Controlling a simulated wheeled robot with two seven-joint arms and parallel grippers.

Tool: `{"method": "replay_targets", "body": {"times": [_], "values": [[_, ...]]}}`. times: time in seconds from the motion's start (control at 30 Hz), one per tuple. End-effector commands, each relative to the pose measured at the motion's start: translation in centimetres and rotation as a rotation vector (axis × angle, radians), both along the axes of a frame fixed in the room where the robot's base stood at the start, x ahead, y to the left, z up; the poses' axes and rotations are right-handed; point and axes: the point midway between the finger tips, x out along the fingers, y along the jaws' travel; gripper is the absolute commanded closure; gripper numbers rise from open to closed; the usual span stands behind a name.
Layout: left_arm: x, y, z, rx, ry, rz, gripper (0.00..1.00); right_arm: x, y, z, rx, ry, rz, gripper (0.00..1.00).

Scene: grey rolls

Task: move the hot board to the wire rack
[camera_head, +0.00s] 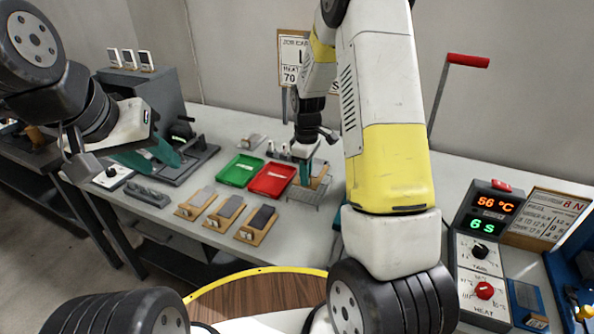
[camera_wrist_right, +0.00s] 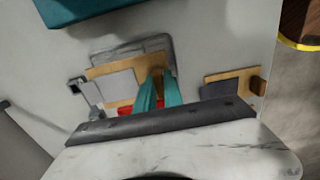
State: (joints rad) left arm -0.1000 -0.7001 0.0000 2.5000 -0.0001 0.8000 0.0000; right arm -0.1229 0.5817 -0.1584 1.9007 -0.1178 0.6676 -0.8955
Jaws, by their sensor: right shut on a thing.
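A board (camera_head: 320,180) with a tan base and a grey plate is at the wire rack (camera_head: 304,197). My right gripper (camera_head: 304,175) is shut on this board. In the right wrist view its teal fingers (camera_wrist_right: 158,95) pinch the board (camera_wrist_right: 113,87) at its tan part, and the rack (camera_wrist_right: 130,48) shows behind it. The board lies over the rack; whether it rests on the wires I cannot tell. My left gripper (camera_head: 165,160) is open and empty at the left, near a dark grey fixture, away from the board.
Three similar boards (camera_head: 225,212) lie along the table's front edge. A green tray (camera_head: 240,170) and a red tray (camera_head: 271,180) stand left of the rack. A control box (camera_head: 488,240) at the right reads 56 °C and 6 s.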

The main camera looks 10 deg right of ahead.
Motion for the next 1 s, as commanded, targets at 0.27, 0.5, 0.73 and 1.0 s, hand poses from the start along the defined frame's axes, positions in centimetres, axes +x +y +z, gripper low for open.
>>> {"method": "replay_targets", "body": {"times": [0.27,0.5,0.73,1.0], "values": [[0.0,0.0,0.0,0.000,0.000,0.000,0.64,-0.1,0.0,-3.4,-0.001,0.003,-0.002,1.00],[0.0,0.0,0.0,0.000,0.000,0.000,0.64,0.0,0.0,-3.8,-0.001,-0.001,-0.002,1.00],[0.0,0.0,0.0,0.000,0.000,0.000,0.64,0.0,0.0,-4.1,-0.001,-0.001,-0.002,0.74],[0.0,0.0,0.0,0.000,0.000,0.000,0.64,0.0,0.0,-4.1,-0.001,-0.001,-0.002,0.66]]}}
